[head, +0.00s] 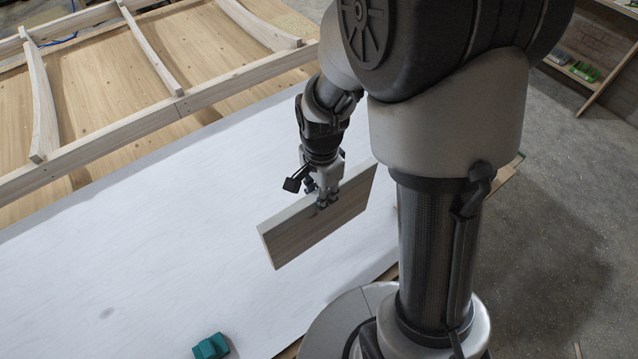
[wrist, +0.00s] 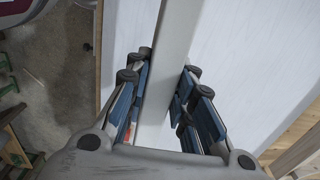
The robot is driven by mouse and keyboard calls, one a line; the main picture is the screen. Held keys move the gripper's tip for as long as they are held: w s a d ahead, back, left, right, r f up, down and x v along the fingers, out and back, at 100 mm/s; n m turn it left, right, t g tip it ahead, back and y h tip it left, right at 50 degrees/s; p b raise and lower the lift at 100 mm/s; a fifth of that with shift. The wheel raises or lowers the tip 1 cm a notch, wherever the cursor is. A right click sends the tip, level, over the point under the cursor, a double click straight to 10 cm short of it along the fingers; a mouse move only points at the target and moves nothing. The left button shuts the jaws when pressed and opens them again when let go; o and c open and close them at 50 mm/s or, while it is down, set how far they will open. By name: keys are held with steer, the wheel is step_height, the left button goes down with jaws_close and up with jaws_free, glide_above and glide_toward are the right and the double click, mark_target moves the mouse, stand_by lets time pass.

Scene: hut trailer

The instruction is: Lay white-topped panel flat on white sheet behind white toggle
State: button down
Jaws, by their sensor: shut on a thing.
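My gripper (head: 324,202) is shut on the upper long edge of the white-topped panel (head: 310,229). The panel hangs on edge, roughly upright, with a brown wood-grain face toward the head camera. In the wrist view its narrow pale edge (wrist: 173,45) runs between the fingers. The panel is over the right part of the white sheet (head: 150,220); I cannot tell whether its lower edge touches the sheet. I cannot make out a white toggle in either view. The panel's other face is hidden in the head view.
A teal object (head: 211,346) lies on the sheet at the near edge. A wooden frame with curved ribs (head: 110,125) borders the sheet's far side. The left and middle of the sheet are clear. Concrete floor (head: 555,225) lies to the right.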

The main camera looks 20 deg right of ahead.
mark_target(321, 221)
step_height(321, 221, down, 12)
steer(key=b, duration=0.2)
steer(key=shift+f+b, duration=0.1)
steer(key=shift+b, duration=0.25)
steer(key=shift+f, duration=0.2)
steer(key=c, duration=1.4)
jaws_free()
